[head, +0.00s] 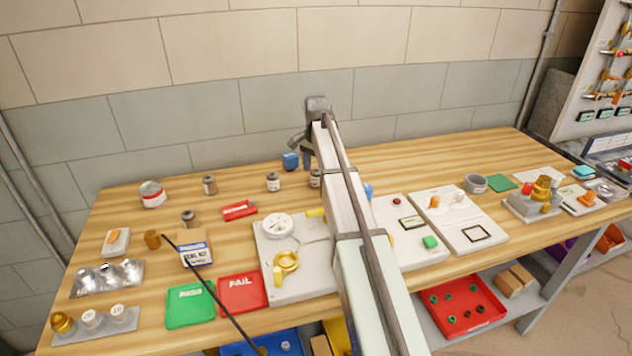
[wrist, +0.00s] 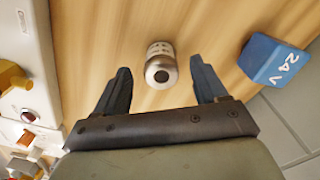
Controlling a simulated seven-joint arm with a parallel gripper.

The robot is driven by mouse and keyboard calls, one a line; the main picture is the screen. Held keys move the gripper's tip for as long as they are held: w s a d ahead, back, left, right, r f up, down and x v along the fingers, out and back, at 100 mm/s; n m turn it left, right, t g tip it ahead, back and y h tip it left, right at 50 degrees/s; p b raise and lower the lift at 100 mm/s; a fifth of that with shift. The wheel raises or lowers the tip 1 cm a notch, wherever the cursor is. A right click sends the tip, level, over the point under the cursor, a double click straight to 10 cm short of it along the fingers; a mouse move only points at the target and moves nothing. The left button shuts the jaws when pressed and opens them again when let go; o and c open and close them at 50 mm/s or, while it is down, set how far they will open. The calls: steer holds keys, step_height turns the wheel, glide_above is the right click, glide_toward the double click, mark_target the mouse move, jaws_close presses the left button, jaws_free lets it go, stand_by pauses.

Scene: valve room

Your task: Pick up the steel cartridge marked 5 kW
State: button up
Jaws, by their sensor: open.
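A steel cartridge (wrist: 161,68) stands in the wrist view, with a pale band bearing small dark marks too small to read. My gripper (wrist: 160,78) is open, with one dark finger on each side of the cartridge and a gap on both sides. In the head view my gripper is at the back middle of the table, its fingers mostly hidden by my arm. A cartridge (head: 315,178) shows there beside my arm, partly covered. Similar cartridges stand further left: one (head: 273,182), another (head: 209,185) and a third (head: 188,218). I cannot read 5 kW on any.
A blue block marked 24 V (wrist: 276,60) stands right of the cartridge in the wrist view, and at the back in the head view (head: 290,160). A white panel (wrist: 28,60) lies at the wrist view's left. The wall (head: 200,110) is close behind the table.

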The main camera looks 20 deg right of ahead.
mark_target(316, 170)
steer(key=shift+w+f, duration=0.1)
steer(key=shift+f, duration=1.8)
jaws_close()
